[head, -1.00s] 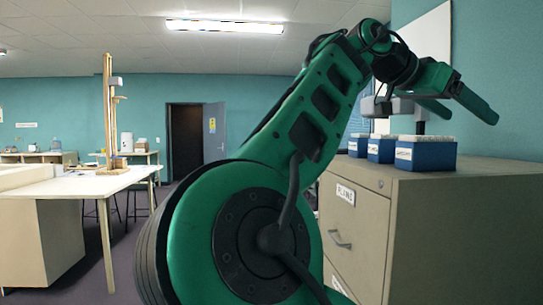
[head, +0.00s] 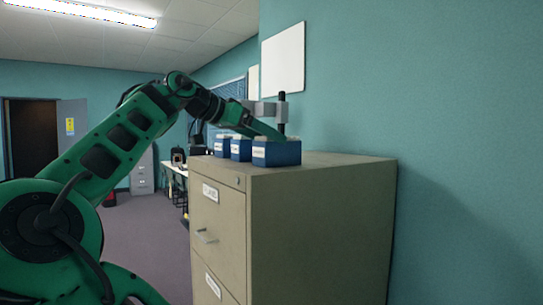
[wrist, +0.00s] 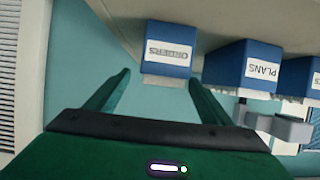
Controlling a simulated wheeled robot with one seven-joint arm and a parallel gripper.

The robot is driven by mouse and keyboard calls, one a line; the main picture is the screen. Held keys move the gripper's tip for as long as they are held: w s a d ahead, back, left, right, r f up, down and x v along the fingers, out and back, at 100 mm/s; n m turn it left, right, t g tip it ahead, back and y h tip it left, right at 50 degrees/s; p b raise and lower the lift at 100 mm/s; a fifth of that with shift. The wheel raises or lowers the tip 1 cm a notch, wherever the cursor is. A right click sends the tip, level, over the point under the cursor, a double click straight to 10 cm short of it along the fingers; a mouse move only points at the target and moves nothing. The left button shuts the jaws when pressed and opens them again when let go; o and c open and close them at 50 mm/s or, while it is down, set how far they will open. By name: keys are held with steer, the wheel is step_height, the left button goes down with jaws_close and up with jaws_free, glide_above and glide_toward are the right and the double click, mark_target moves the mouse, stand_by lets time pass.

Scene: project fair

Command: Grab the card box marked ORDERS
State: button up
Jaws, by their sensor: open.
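The card box marked ORDERS (wrist: 168,50) is blue with a white label and appears upside down in the wrist view. From the row's order it seems to be the nearest, rightmost blue box (head: 277,153) in the head view; the label there is too small to read. It stands on the cabinet top. My gripper (wrist: 158,74) is open and empty. In the wrist view the box shows between the fingertips and just beyond them. In the head view a finger hides part of its top edge.
A blue box marked PLANS (wrist: 262,70) stands beside it, with a third blue box (head: 222,146) farther along. They share the beige filing cabinet (head: 318,225). A grey fixture with a black post (head: 282,113) rises close behind the boxes. Bare cabinet top (head: 340,159) lies to the right.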

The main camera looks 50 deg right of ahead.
steer(key=shift+w+r+x, duration=0.1)
steer(key=shift+w+x, duration=0.05)
steer(key=shift+x, duration=1.15)
steer(key=shift+w+r+x, duration=0.15)
steer(key=shift+x, duration=1.15)
steer(key=shift+d, duration=0.15)
steer(key=c, duration=1.4)
steer(key=shift+r, duration=0.1)
